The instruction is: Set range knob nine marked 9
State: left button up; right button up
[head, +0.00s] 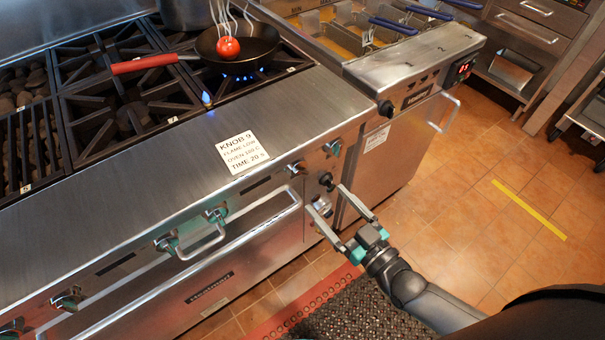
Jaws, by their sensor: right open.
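A row of range knobs runs along the range's front panel. Two metal knobs, one (333,147) at the right end and one (297,168) to its left, sit above a dark knob (326,181). I cannot read a 9 on any knob. A white card (241,153) on the range top reads "KNOB 9, FLAME LOW", with oven and time lines. My right gripper (326,198) is open, its two fingers pointing at the panel just below the dark knob. No held object shows between them; contact cannot be told. My left gripper is out of view.
A red-handled pan (238,48) with a red ball (228,47) sits over blue flames. A small flame (207,98) burns at the range's edge. Oven handles (245,224) jut from the front. A fryer (410,75) stands right. The tiled floor (470,240) is open at right.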

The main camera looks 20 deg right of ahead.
aim_at(303, 174)
jog(key=b+x, duration=0.1)
jog(key=x, duration=0.7)
jog(key=shift+w+a+f, duration=0.1)
jog(key=shift+w, duration=0.2)
jog(key=shift+w+a, duration=0.2)
jog(key=shift+w, duration=0.35)
jog(key=c, duration=1.4)
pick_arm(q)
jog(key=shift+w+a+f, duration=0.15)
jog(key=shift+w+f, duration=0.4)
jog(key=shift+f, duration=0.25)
pick_arm(e)
jog(key=shift+o, duration=0.2)
